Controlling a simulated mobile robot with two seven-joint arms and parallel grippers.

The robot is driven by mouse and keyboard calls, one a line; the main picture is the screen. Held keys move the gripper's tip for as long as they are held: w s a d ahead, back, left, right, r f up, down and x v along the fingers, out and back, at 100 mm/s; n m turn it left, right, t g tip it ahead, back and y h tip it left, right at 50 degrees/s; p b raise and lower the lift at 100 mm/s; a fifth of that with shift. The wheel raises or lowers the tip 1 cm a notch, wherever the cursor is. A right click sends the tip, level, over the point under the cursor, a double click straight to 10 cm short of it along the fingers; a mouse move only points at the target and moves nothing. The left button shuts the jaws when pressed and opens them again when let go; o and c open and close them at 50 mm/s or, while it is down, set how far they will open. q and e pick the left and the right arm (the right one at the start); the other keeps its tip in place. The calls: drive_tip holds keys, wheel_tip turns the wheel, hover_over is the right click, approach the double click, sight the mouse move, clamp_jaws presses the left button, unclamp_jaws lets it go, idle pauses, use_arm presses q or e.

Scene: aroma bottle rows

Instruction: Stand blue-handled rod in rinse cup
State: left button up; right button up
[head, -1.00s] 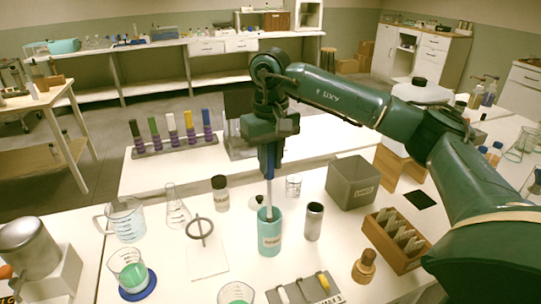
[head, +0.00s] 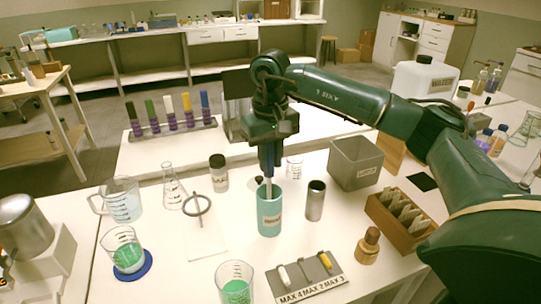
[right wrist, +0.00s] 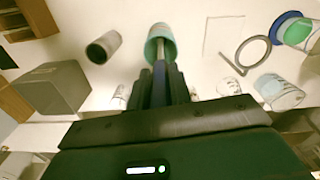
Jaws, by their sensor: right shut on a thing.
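The rinse cup is a teal cylinder (head: 269,214) with a pale label, upright on the white table in the middle of the head view. It also shows at the top of the right wrist view (right wrist: 160,38). My right gripper (head: 269,172) is shut on the blue-handled rod, just above the cup. The rod's grey shaft (head: 268,188) points down into the cup's mouth, and its lower end is hidden inside. The blue handle (right wrist: 159,75) shows between the fingers in the right wrist view. My left gripper is out of view.
A steel cylinder (head: 315,202) stands close right of the cup, with a grey bin (head: 356,166) behind it. A slotted MAX block (head: 303,280) and a beaker (head: 235,284) are in front.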

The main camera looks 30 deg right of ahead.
drive_tip(key=o, duration=1)
wheel_tip(320, 180, up, 13)
drive_tip(key=shift+f+p, duration=0.15)
drive_tip(key=shift+p, duration=0.35)
drive_tip(key=shift+r, duration=0.25)
idle(0.4)
